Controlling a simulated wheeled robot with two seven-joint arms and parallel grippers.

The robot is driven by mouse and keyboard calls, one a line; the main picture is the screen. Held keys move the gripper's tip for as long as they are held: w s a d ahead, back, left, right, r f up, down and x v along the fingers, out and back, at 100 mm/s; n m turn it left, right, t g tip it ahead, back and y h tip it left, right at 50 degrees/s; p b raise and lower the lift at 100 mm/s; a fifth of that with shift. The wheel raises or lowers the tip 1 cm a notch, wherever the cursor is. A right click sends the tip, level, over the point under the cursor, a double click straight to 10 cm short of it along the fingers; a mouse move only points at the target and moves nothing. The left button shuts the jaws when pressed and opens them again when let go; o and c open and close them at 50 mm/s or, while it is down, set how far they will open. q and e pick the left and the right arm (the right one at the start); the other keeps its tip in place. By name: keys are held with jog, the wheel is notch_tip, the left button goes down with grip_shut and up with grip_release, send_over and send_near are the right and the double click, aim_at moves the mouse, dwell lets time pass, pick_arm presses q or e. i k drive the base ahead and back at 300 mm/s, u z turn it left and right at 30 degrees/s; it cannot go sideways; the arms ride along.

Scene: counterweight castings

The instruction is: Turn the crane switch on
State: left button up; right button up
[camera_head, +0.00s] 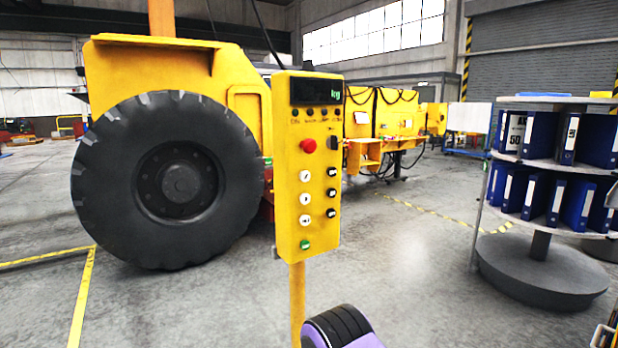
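A yellow control box (290,180) stands upright on a yellow post (297,290) in the middle of the head view. Its front carries a dark display panel (316,92), a red round button (308,146), several white and black buttons below, and a green button (305,244) at the bottom. A dark switch (334,143) sits right of the red button; its position is too small to tell. Labels are unreadable, so I cannot tell which control is the crane switch. Neither gripper shows. A black and purple part (342,328), apparently mine, shows at the bottom edge, below the box.
A yellow vehicle with a large black tyre (170,180) stands behind and left of the box. A round grey shelf (540,265) with blue binders (540,135) stands at right. The grey floor (410,270) between box and shelf is clear.

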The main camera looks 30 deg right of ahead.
aim_at(331, 142)
jog(key=k, duration=0.65)
jog(key=z, duration=0.3)
jog(key=i, duration=0.8)
jog(key=z, duration=0.6)
